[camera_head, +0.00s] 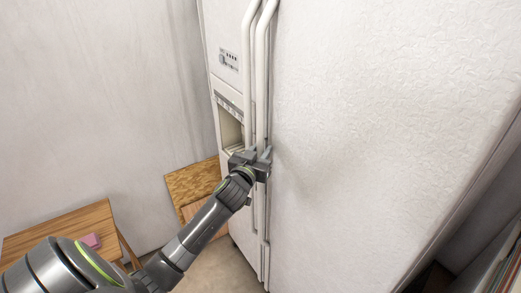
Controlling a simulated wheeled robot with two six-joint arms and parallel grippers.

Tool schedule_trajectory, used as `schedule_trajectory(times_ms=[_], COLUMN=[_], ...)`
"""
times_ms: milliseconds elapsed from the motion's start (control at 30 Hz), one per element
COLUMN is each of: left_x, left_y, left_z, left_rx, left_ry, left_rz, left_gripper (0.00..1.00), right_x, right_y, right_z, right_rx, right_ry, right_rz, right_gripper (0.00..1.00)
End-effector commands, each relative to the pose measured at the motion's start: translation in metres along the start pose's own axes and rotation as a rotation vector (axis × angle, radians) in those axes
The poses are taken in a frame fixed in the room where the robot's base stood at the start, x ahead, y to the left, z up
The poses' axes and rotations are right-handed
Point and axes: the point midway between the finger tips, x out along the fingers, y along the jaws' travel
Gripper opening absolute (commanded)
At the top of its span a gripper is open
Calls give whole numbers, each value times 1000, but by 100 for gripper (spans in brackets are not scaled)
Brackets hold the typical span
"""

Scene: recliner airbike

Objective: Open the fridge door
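A white two-door fridge fills the middle and right of the head view. Its wide right door (390,110) has a long vertical handle (261,90), and the narrow left door (222,28) has a handle (246,60) beside it. Both doors look closed. My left gripper (259,155) is at the lower part of the handles, with its fingers on either side of the right door's handle. The fingers hide that stretch of handle, so I cannot tell whether they clamp it. My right gripper is not in view.
The left door has a water and ice dispenser recess (230,130). A wooden table (65,232) with a pink item (92,241) stands at the lower left. Wooden boards (190,183) lean near the wall. Some floor (222,268) shows below my arm.

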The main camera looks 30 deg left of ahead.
Motion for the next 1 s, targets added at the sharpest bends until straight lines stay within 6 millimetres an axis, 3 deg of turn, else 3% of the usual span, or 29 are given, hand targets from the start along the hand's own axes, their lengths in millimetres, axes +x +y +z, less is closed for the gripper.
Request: schedule_trajectory(times_ms=[233, 467, 1000], left_x=[1, 0, -8], left_y=[0, 0, 0], left_z=[0, 0, 2], left_rx=[0, 0, 1], left_ry=[0, 0, -2], left_rz=[0, 0, -24], left_gripper=[27, 0, 0], right_x=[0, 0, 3], right_y=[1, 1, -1], right_z=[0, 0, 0], right_rx=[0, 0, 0], right_ry=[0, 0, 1], right_rz=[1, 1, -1], right_gripper=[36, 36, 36])
